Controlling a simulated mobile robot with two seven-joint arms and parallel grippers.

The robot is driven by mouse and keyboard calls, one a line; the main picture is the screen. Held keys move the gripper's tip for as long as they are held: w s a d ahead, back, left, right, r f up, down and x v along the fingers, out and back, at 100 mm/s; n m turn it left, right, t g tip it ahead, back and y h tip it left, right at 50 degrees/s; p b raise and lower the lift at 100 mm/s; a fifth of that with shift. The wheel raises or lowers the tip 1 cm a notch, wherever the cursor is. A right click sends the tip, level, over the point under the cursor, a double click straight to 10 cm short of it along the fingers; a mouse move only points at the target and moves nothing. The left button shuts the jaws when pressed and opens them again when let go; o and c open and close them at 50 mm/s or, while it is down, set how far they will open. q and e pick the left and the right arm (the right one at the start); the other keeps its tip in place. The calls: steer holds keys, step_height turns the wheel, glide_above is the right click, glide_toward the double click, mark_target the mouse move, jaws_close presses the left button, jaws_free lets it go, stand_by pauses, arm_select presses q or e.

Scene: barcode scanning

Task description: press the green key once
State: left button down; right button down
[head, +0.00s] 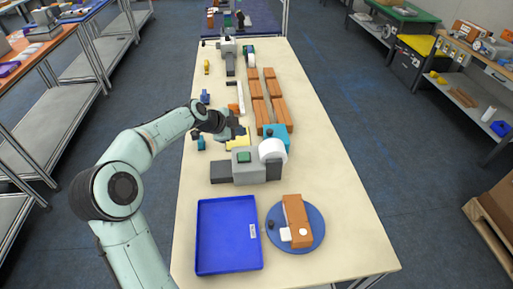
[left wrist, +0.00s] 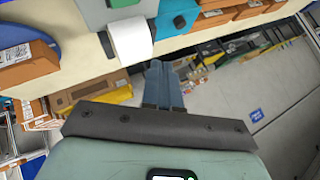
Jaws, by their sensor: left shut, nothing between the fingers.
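The green key (head: 244,156) is a small square on top of a grey machine (head: 246,172) with a white roll (head: 272,150) at its right. In the left wrist view the white roll (left wrist: 130,40) is near the top, with a dark green patch (left wrist: 122,3), probably the key, cut by the top edge. My left gripper (head: 236,128) is just beyond the machine, above the table and apart from the key. Its fingers (left wrist: 163,82) are together and empty. My right gripper is not in view.
A blue tray (head: 202,235) and a round blue plate (head: 316,238) bearing a brown box (head: 297,216) stand in front of the machine. Several brown boxes (head: 278,95) line the table beyond it. A teal block (head: 275,132) sits close behind the roll.

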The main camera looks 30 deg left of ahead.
mark_target(242, 157)
arm_select(q)
steer(key=shift+w+d, duration=0.1)
steer(key=shift+w, duration=0.25)
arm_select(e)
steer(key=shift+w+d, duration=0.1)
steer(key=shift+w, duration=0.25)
arm_select(q)
steer(key=shift+s, duration=0.2)
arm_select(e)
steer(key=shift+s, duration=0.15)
